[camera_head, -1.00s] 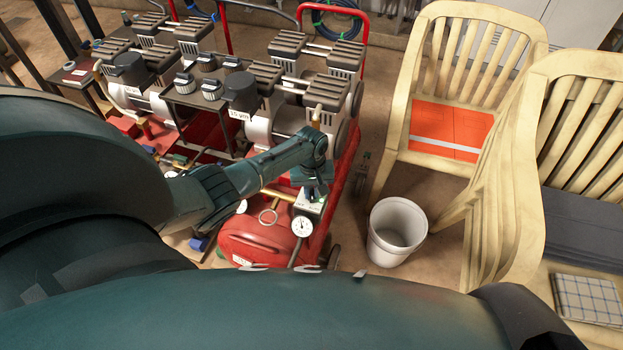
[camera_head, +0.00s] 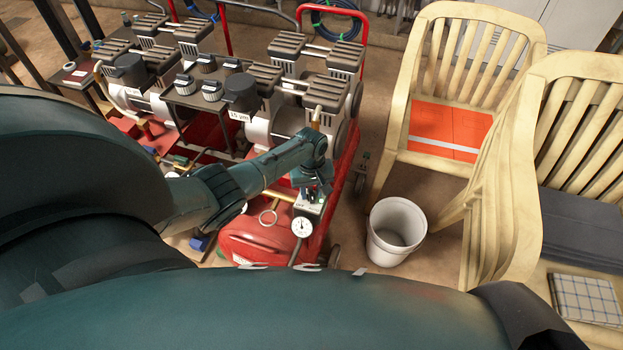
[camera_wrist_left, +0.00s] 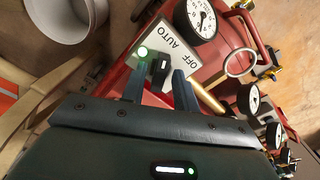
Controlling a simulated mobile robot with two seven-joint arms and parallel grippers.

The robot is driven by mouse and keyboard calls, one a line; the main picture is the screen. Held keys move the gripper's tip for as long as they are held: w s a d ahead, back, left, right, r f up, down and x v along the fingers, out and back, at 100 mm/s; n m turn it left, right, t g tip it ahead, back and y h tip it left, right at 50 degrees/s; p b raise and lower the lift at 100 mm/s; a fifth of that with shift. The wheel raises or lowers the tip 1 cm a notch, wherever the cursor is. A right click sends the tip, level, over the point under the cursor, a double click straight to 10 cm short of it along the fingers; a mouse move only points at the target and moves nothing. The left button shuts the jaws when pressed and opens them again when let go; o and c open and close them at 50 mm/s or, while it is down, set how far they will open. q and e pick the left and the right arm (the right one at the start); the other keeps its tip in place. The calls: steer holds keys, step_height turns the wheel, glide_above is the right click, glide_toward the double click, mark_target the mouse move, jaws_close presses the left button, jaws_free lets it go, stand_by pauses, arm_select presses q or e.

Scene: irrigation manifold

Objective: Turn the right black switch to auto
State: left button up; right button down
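In the left wrist view a black switch (camera_wrist_left: 160,68) sits on a pale panel (camera_wrist_left: 172,46) marked OFF and AUTO, with a lit green lamp (camera_wrist_left: 143,52) beside it. My left gripper (camera_wrist_left: 159,77) is open, with one finger on each side of the switch; I cannot tell whether either finger touches it. Which label the switch points to is not clear. In the head view my left gripper (camera_head: 315,190) is over the panel (camera_head: 308,207) on the red compressor tank (camera_head: 262,238) and largely covers the switch. My right gripper is not in view.
A round gauge (camera_head: 302,227) sits just below the panel. A white bucket (camera_head: 397,232) stands on the floor to the right, near wooden chairs (camera_head: 520,190). Other black knobs (camera_head: 211,89) and compressors crowd the area behind and left of my arm.

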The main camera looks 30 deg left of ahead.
arm_select(q)
steer(key=shift+o, duration=0.3)
